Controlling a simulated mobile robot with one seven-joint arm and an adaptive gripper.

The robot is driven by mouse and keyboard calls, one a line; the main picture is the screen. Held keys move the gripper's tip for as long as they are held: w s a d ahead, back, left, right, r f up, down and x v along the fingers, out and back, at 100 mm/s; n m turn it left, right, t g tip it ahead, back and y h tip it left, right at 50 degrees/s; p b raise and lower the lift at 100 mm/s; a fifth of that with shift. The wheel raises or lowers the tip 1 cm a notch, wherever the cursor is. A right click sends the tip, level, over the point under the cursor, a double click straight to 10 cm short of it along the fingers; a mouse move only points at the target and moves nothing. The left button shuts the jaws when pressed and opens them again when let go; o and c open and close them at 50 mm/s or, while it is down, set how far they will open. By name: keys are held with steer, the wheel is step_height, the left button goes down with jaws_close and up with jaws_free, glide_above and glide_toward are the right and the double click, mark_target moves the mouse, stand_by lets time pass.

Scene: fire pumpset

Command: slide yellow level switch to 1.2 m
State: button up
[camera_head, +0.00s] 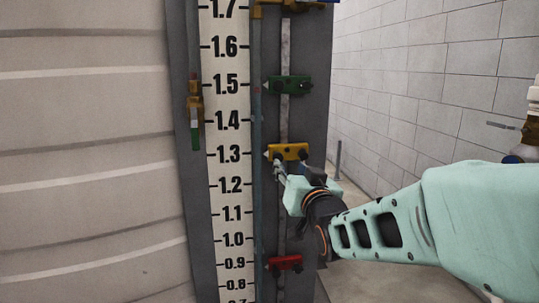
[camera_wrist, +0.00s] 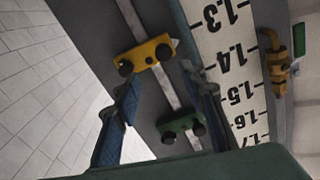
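The yellow level switch (camera_head: 288,152) sits on a vertical rail, with its pointer at about the 1.3 mark of the level scale (camera_head: 230,130). In the wrist view, which is turned upside down, the yellow switch (camera_wrist: 147,55) has two dark knobs and lies just beyond the fingertips. My gripper (camera_head: 280,172) is just below and in front of the yellow switch in the head view. In the wrist view my gripper (camera_wrist: 160,76) has its two blue fingers spread apart with nothing between the tips. Whether a finger touches the switch I cannot tell.
A green switch (camera_head: 288,85) sits near 1.5 on the same rail, and a red switch (camera_head: 285,263) near 0.9. A yellow bracket (camera_head: 195,100) with a green-and-red part is left of the scale. A tiled wall (camera_head: 430,80) stands at the right.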

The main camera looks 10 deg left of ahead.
mark_target(279, 158)
steer(key=p+x, duration=0.1)
steer(key=x, duration=0.2)
steer(key=p+x, duration=0.1)
steer(key=x, duration=0.3)
steer(key=a+x, duration=0.1)
steer(key=x, duration=0.2)
steer(key=shift+w+f+p, duration=0.15)
steer(key=shift+f+p, duration=0.15)
steer(key=shift+p, duration=0.1)
jaws_close()
